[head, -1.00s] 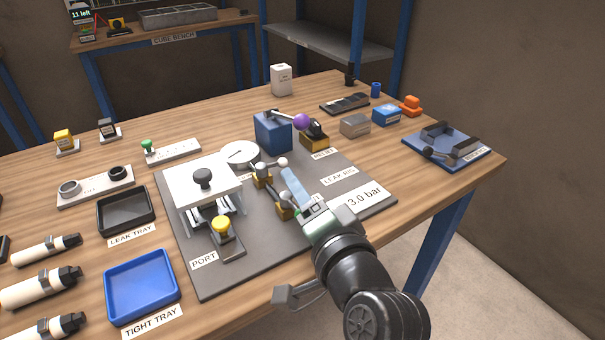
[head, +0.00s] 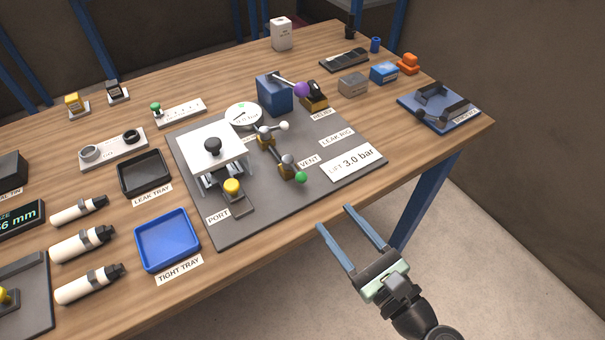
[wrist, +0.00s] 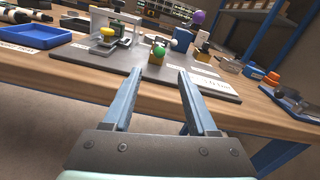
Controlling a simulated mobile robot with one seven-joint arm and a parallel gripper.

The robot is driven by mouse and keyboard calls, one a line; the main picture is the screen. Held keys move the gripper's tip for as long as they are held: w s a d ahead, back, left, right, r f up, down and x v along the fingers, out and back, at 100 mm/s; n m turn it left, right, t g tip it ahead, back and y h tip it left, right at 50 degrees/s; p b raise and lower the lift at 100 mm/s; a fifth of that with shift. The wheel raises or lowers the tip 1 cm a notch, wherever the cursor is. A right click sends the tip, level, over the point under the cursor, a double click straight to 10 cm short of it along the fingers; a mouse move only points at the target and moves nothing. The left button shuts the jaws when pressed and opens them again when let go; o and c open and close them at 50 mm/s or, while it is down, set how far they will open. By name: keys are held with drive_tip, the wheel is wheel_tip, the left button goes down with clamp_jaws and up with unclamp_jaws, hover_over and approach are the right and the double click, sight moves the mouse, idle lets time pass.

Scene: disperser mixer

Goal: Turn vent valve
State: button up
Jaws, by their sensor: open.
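The vent valve (head: 289,168) stands on the grey leak rig plate, beside the VENT label (head: 309,161). It has a brass-coloured body and a lever with a green ball knob (head: 301,178) that points toward the table's front edge. The green knob also shows in the wrist view (wrist: 158,52), ahead of my gripper and between the lines of its fingers. My gripper (head: 335,217) is open and empty, off the table's front edge, apart from the valve.
A second valve with a white ball knob (head: 284,126) stands just behind the vent valve. A white press-like fixture (head: 213,150) and a yellow knob (head: 232,186) stand to its left. A blue box with a purple-knobbed lever (head: 302,89) is behind. The plate's front right is clear apart from labels.

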sight(302, 178)
drive_tip(key=x, duration=1.2)
drive_tip(key=shift+a, duration=0.1)
clamp_jaws()
